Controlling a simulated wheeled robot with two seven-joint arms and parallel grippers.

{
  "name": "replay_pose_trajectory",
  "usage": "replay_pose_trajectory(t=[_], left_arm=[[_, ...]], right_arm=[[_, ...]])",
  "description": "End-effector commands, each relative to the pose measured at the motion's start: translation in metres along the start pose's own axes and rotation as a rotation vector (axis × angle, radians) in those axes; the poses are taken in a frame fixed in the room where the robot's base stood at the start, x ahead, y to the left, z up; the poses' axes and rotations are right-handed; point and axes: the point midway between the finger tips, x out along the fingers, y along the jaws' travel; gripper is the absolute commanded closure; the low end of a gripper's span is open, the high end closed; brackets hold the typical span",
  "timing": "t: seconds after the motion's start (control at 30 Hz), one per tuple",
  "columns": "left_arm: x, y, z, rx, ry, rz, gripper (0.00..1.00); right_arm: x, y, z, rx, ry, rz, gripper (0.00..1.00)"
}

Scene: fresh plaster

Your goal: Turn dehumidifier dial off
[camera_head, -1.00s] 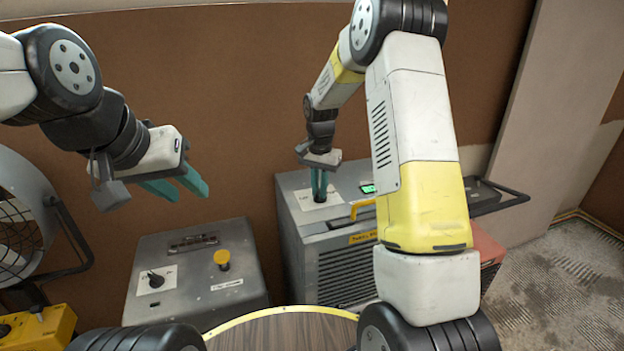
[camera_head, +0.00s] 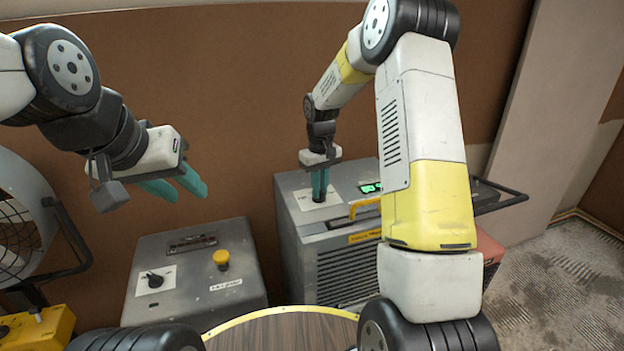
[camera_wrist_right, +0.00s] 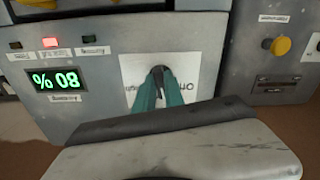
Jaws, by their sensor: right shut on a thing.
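The dehumidifier (camera_head: 345,270) is a grey box with a vented front, standing right of centre against the brown wall. My right gripper (camera_head: 320,194) points straight down at its top panel, fingers shut on the dial. The dial (camera_wrist_right: 158,72) shows only as a dark bit between the teal fingertips (camera_wrist_right: 160,86) in the right wrist view, on a white label plate (camera_wrist_right: 190,68). The fingers hide most of it, so its setting cannot be read. My left gripper (camera_head: 177,186) hangs in the air at left, its two teal fingers apart and empty.
The dehumidifier's green display (camera_wrist_right: 55,79) is lit beside a red light (camera_wrist_right: 50,42). A yellow handle (camera_head: 362,206) lies near my right gripper. A second grey box (camera_head: 190,280) with a black knob and yellow button (camera_head: 221,258) stands left. A fan (camera_head: 18,225) is at far left.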

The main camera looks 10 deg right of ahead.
Motion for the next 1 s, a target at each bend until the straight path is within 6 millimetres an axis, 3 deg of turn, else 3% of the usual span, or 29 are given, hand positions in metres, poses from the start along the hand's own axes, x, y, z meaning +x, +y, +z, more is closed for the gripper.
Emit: replay_pose_trajectory(t=[0.6, 1.0], left_arm=[[0.0, 0.0, 0.0, 0.0, 0.0, 0.0, 0.64], [0.0, 0.0, 0.0, 0.0, 0.0, 0.0, 0.64]], right_arm=[[0.0003, 0.0026, -0.0004, -0.57, -0.001, -0.001, 1.0], [0.0002, 0.004, -0.0009, -0.806, -0.002, 0.0, 1.0]])
